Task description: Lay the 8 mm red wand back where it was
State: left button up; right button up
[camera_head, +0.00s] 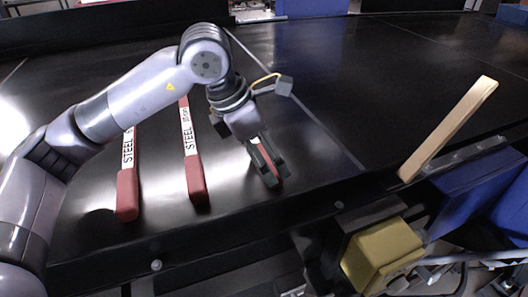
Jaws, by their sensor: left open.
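Two red wands with white STEEL labels lie on the black conveyor belt (330,110): one at the left (127,190) and one to its right (196,180). The millimetre figures on the labels are too small to read surely. My left gripper (268,174) points down at the belt, right of these two, with its fingers open. A third red wand (267,158) with a bit of white label shows between the fingers; most of it is hidden by the gripper and wrist. I cannot tell whether it touches the fingers. My right gripper is not in view.
A pale wooden bar (450,130) stands tilted at the belt's near right edge. A yellow block (383,256) sits below it, beside blue panels (470,195). A dark rail (205,232) runs along the near edge. The belt behind and right of the gripper is clear.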

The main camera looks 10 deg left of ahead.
pick_arm(q)
jog(key=shift+r, duration=0.1)
jog(key=shift+r, duration=0.2)
jog(key=b+v, duration=0.2)
jog(key=v, duration=0.9)
jog(key=shift+r, duration=0.35)
